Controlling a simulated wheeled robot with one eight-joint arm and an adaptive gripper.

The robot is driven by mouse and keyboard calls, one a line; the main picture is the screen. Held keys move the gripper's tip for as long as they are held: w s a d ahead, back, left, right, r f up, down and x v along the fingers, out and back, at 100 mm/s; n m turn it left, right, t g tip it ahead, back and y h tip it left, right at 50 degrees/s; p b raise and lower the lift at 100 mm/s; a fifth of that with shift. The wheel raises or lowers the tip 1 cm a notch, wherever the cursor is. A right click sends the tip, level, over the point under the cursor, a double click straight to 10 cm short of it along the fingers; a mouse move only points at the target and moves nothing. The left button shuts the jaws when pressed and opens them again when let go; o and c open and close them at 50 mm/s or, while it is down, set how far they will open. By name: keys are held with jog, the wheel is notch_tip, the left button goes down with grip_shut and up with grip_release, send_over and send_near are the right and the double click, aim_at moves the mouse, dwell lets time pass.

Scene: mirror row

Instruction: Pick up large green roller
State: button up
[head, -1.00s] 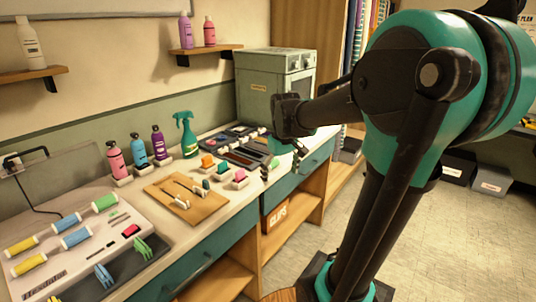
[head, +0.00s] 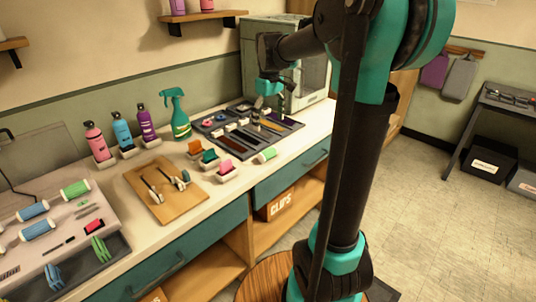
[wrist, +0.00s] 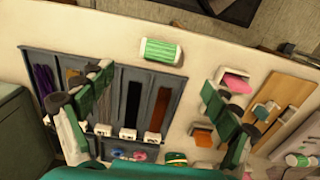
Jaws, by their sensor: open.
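A green ribbed roller with white ends (head: 266,155) lies on its side on the counter near the front edge. It also shows in the wrist view (wrist: 161,51), at top middle, beyond my fingertips. Another green roller (head: 75,190) lies on the roller set's base at the left; I cannot tell surely which is larger. My gripper (head: 271,103) is open and empty above the dark divided tray. In the wrist view my open gripper's (wrist: 158,82) two fingers are spread wide, with the tray and bare counter between and below them. They do not touch the roller.
Small holders with coloured pads (head: 226,169) stand left of the roller. A wooden board (head: 181,202) with tools, bottles (head: 122,131) and a green spray bottle (head: 178,115) are further left. A grey cabinet (head: 312,72) stands behind.

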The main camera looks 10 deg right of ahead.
aim_at(268, 150)
notch_tip(268, 150, down, 8)
jog(key=shift+r, duration=0.15)
jog(key=shift+w+a+f, duration=0.1)
jog(key=shift+f, duration=1.25)
jog(key=shift+w+a+f, duration=0.1)
jog(key=shift+f, duration=1.2)
jog(key=c, duration=1.2)
jog(key=shift+r, duration=0.1)
jog(key=shift+c, duration=0.3)
